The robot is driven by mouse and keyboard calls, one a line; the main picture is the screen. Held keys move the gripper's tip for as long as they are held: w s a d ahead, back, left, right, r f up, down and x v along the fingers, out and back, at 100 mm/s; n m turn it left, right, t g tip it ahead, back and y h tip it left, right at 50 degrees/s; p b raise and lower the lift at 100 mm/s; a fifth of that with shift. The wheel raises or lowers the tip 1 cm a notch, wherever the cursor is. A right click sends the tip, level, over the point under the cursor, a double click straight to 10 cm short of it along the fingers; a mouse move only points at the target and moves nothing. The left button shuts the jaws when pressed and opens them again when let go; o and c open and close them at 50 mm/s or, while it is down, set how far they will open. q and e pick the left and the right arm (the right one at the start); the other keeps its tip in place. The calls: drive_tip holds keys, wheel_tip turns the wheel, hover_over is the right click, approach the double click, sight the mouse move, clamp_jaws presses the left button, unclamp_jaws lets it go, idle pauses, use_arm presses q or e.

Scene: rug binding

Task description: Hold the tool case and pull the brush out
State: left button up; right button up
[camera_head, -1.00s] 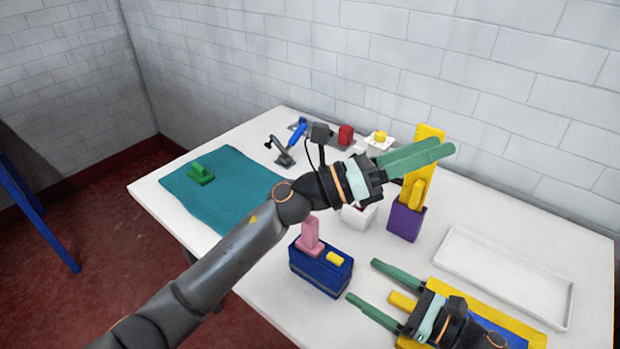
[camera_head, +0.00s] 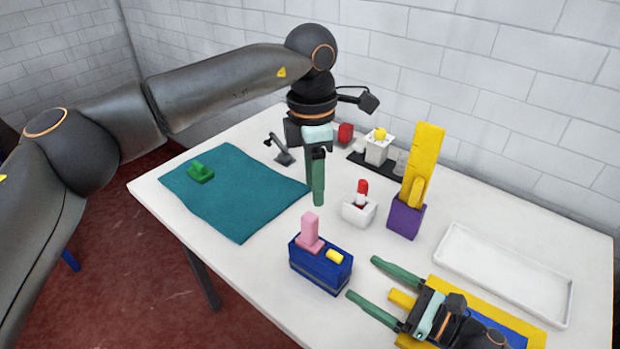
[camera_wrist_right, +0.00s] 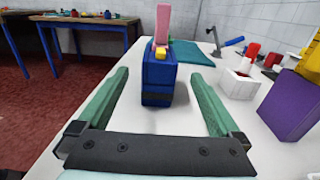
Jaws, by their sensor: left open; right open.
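A dark blue case (camera_head: 318,272) stands upright near the table's front edge. A pink upright piece (camera_head: 310,230) and a short yellow piece (camera_head: 335,257) stick out of its top; I cannot tell which is the brush. My right gripper (camera_head: 362,279) is open and empty, just right of the case and pointing at it. In the right wrist view the case (camera_wrist_right: 158,82) shows ahead, between the open fingers and apart from them. My left gripper (camera_head: 316,204) points down above the table, behind the case, holding nothing; its fingers overlap in this view.
A purple holder (camera_head: 405,222) with tall yellow pieces and a white box (camera_head: 359,213) with a red-topped item stand behind. A teal cloth (camera_head: 235,195) with a green block (camera_head: 201,172) lies left. A white tray (camera_head: 505,277) lies right. Bare table surrounds the case.

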sight(322, 252)
use_arm(q)
drive_tip(key=shift+w+a+r, duration=0.15)
drive_tip(key=shift+a+r, duration=0.05)
drive_tip(key=shift+a, duration=0.2)
use_arm(e)
drive_tip(key=shift+w+a, duration=0.25)
drive_tip(key=shift+a, duration=0.1)
drive_tip(key=x, duration=1.1)
drive_tip(key=shift+w+a, duration=0.25)
